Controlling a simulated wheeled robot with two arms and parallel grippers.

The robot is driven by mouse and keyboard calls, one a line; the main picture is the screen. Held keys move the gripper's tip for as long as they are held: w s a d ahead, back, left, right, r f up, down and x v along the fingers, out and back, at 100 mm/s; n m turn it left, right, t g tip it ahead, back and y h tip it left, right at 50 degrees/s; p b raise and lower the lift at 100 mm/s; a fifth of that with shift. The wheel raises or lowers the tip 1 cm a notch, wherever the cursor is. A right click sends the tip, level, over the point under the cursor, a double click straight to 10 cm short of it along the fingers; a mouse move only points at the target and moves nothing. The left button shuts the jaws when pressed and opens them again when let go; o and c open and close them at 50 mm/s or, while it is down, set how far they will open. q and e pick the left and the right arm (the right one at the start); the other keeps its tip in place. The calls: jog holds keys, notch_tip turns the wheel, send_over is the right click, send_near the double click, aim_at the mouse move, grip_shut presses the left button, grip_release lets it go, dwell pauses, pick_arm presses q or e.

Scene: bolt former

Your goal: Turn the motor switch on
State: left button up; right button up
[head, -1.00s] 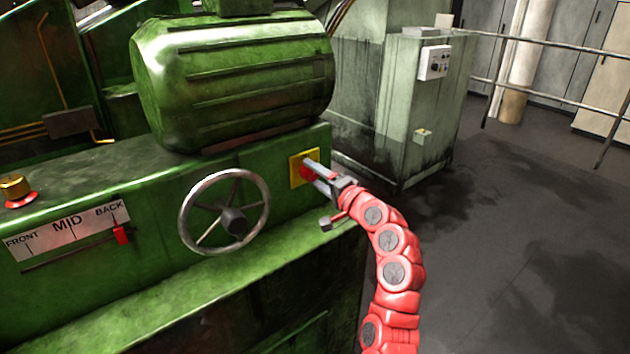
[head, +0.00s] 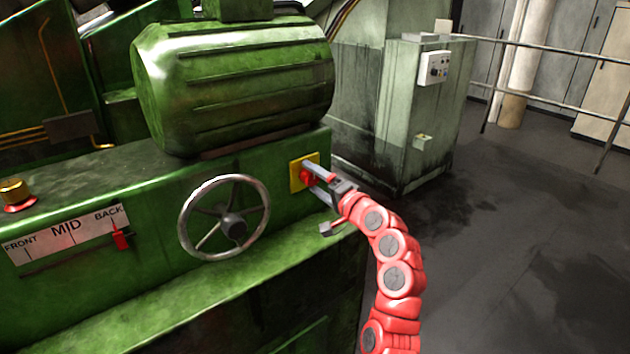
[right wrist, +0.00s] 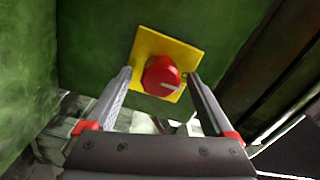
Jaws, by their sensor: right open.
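The motor switch is a red rotary knob (right wrist: 161,76) on a yellow square plate (right wrist: 148,44), fixed to the green machine's side. A pale mark on the knob points to the lower right in the right wrist view. In the head view the red knob (head: 307,178) and yellow plate (head: 296,176) are right of the handwheel. My right gripper (right wrist: 158,74) is open, with one finger on each side of the knob; it also shows in the head view (head: 311,178). I cannot tell whether the fingers touch the knob. My left gripper is out of view.
A metal handwheel (head: 232,222) stands close left of the switch. A green motor (head: 235,80) sits above. A red slider (head: 121,238) on a FRONT-MID-BACK scale is at the left. A grey-green cabinet (head: 395,130) stands behind; the floor at right is clear.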

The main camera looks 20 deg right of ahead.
jog(key=v, duration=1.7)
jog(key=shift+s+b, duration=0.15)
jog(key=shift+b, duration=0.25)
